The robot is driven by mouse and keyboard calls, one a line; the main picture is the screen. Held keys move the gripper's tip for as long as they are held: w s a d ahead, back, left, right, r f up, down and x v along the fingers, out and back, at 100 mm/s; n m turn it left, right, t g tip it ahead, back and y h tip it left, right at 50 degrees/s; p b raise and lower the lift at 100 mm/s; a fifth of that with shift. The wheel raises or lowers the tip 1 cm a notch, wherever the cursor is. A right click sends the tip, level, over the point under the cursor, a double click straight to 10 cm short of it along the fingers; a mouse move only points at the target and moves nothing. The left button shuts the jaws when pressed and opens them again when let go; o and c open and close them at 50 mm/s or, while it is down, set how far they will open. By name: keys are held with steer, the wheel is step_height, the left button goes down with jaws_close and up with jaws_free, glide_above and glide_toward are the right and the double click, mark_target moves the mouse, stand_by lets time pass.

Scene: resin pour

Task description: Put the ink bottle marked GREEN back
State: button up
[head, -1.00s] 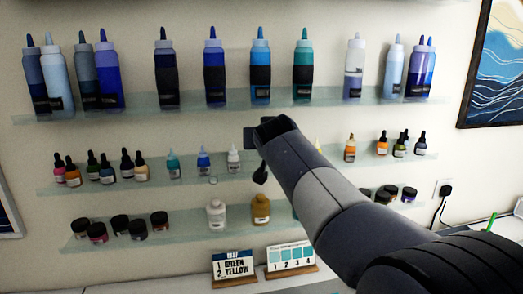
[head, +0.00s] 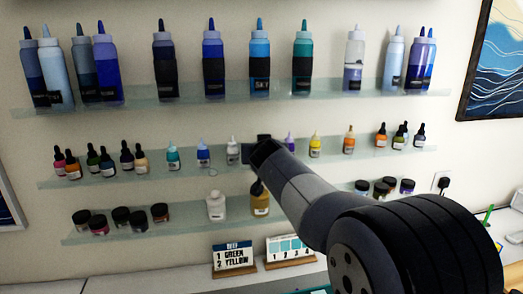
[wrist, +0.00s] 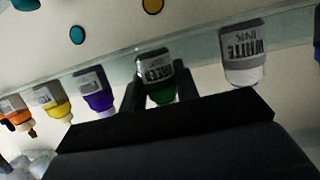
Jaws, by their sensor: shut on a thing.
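My gripper (wrist: 158,84) is shut on the small bottle marked GREEN (wrist: 155,72), which has a dark green lower part and a partly readable label. The wrist view shows it inverted, in the row between the bottle marked WHITE INK (wrist: 241,50) and a purple bottle (wrist: 95,92), with visible gaps on both sides. In the head view my gripper (head: 258,148) is at the middle shelf (head: 100,178), between the white bottle (head: 233,154) and the purple bottle (head: 290,142). There the green bottle is hidden behind my arm. Whether its base touches the shelf I cannot tell.
Blue (head: 203,154) and teal (head: 172,157) bottles stand left of the white one; yellow (head: 315,146) and orange (head: 349,141) stand to the right. A gold bottle (head: 260,205) is below my gripper. Large squeeze bottles line the top shelf (head: 130,107).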

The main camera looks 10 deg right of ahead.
steer(key=shift+f, duration=0.2)
steer(key=o, duration=1)
steer(key=shift+c, duration=0.2)
steer(key=shift+r, duration=0.15)
steer(key=shift+r, duration=0.2)
steer(key=shift+s, duration=0.35)
steer(key=b+v, duration=0.3)
steer(key=v, duration=0.8)
steer(key=shift+s, duration=0.2)
